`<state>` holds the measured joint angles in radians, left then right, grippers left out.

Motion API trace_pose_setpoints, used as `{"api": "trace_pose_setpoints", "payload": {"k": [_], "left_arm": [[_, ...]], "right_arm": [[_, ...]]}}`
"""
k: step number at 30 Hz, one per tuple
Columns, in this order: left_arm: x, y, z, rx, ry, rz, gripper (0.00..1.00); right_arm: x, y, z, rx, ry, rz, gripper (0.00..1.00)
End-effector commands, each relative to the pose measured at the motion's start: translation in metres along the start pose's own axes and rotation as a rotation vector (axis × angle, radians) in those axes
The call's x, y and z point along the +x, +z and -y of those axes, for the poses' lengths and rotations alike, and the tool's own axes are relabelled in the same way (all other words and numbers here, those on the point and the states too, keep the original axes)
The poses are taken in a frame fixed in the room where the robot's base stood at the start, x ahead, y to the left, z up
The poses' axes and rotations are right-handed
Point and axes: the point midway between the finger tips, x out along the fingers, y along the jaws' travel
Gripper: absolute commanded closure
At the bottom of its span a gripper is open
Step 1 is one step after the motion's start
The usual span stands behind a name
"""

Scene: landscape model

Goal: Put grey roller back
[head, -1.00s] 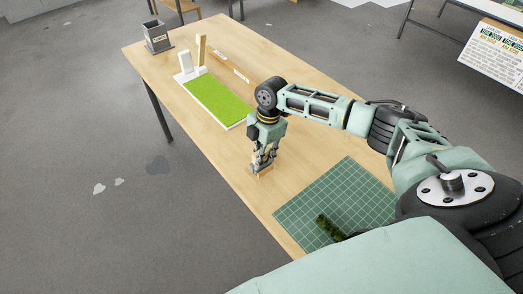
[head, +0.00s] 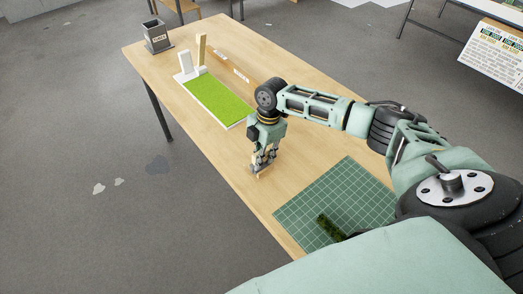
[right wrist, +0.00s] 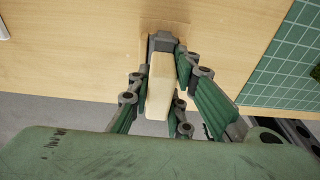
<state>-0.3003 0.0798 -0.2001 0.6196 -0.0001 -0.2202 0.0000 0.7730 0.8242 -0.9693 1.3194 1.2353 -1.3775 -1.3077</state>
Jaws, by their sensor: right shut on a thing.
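The grey roller shows in the right wrist view as a pale cream handle (right wrist: 160,88) with a dark grey part (right wrist: 164,43) at its far end. My right gripper (head: 262,166) is low over the table near its front edge. Its green fingers stand on both sides of the pale handle in the right wrist view (right wrist: 168,100), shut on it. In the head view the fingers hide most of the roller, and only a small pale bit (head: 258,174) shows under them. Whether it touches the table is hard to tell. My left gripper is not in view.
A grey labelled box (head: 156,42) stands at the table's far left corner. A grass board (head: 220,100) with upright white and wooden pieces lies before it. A green cutting mat (head: 345,190) holds a dark green strip (head: 330,228).

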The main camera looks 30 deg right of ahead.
Motion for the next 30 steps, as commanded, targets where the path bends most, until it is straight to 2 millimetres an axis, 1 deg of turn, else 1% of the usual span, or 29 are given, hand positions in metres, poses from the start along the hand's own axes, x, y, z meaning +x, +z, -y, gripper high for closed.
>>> {"api": "trace_pose_setpoints", "payload": {"k": [1,8,16,19,23,30], "left_arm": [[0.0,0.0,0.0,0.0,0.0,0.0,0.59],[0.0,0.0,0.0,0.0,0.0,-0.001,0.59],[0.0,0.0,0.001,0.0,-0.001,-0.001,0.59],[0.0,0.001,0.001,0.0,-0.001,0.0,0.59],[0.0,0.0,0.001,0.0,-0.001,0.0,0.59],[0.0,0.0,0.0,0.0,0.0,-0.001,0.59]], "right_arm": [[0.0,0.0,0.0,0.0,0.001,0.0,0.81],[0.0,0.0,0.0,0.0,0.001,0.0,0.61],[0.0,0.0,0.0,0.0,0.0,0.0,0.6],[-0.003,0.0,0.0,0.0,0.0,0.0,0.6],[-0.02,0.0,-0.001,-0.001,0.004,0.0,0.6],[-0.071,0.0,-0.001,0.0,0.004,0.0,0.6]]}}
